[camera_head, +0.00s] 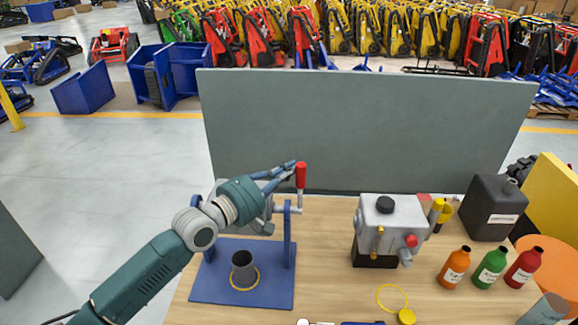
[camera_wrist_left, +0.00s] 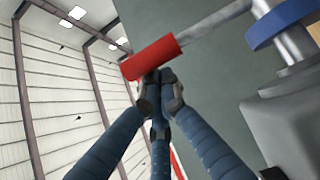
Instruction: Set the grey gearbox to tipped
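The grey gearbox (camera_head: 266,223) hangs between the posts of a blue stand (camera_head: 216,283) at the left of the bench, mostly hidden by my left arm. It also shows at the right of the left wrist view (camera_wrist_left: 283,120). A crank with a red grip (camera_head: 301,174) sticks out on its right side; the grip is upright in the head view. My left gripper (camera_head: 293,165) is at the red grip. In the left wrist view its fingertips (camera_wrist_left: 161,90) meet just below the red grip (camera_wrist_left: 151,57); whether they touch it I cannot tell. My right gripper is not in view.
A dark grey cup (camera_head: 244,262) stands on the stand's base inside a yellow ring. A second grey machine (camera_head: 390,222) with a black cap stands to the right. Bottles (camera_head: 490,265) and a black canister (camera_head: 491,208) are at far right. A grey panel (camera_head: 350,125) rises behind.

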